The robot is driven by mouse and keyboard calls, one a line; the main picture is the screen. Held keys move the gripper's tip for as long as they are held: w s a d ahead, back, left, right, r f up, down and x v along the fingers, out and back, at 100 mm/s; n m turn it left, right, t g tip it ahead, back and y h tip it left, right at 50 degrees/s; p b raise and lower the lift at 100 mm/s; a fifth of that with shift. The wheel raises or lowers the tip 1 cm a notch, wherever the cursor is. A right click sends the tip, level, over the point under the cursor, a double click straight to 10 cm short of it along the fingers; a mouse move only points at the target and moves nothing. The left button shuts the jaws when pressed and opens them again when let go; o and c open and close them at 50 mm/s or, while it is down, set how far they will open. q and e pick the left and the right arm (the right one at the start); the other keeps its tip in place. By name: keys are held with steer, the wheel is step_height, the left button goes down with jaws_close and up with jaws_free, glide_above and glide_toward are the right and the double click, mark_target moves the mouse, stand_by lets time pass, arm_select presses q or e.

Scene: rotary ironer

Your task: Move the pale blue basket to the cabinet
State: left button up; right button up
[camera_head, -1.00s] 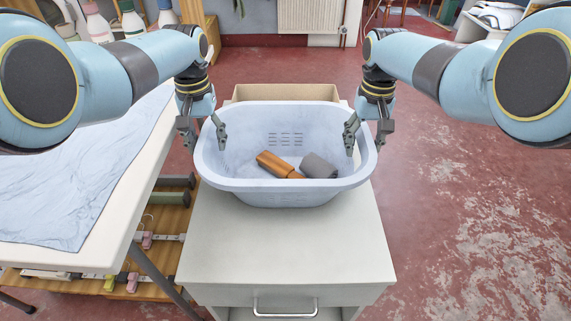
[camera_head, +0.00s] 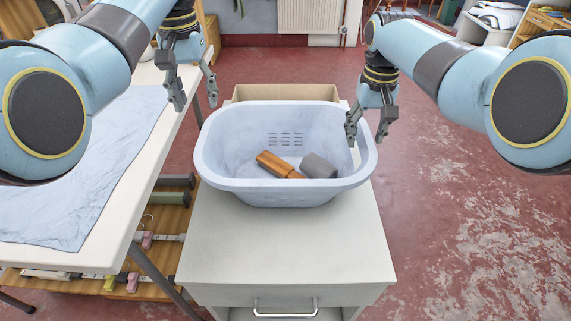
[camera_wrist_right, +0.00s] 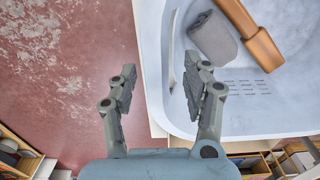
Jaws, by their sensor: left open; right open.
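The pale blue basket (camera_head: 270,190) sits upright on top of a white cabinet (camera_head: 285,250) with a drawer. It holds an orange-brown cylindrical object (camera_head: 277,165) and a grey roll (camera_head: 319,166). My left gripper (camera_head: 196,106) is open and empty, up and left of the basket's left rim, apart from it. My right gripper (camera_head: 365,142) is open at the basket's right rim, one finger on the inner side and one on the outer. The right wrist view shows the right gripper (camera_wrist_right: 160,75) open, with the basket's edge (camera_wrist_right: 158,100) between its fingers.
An ironing table with a pale blue cloth (camera_head: 75,185) stands at the left, a wooden shelf with clips (camera_head: 150,235) below it. A cardboard-coloured box (camera_head: 285,92) is behind the basket. The red floor (camera_head: 470,200) on the right is clear.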

step_height(320, 180, up, 9)
steer(key=shift+r, duration=0.2)
stand_by(0.5)
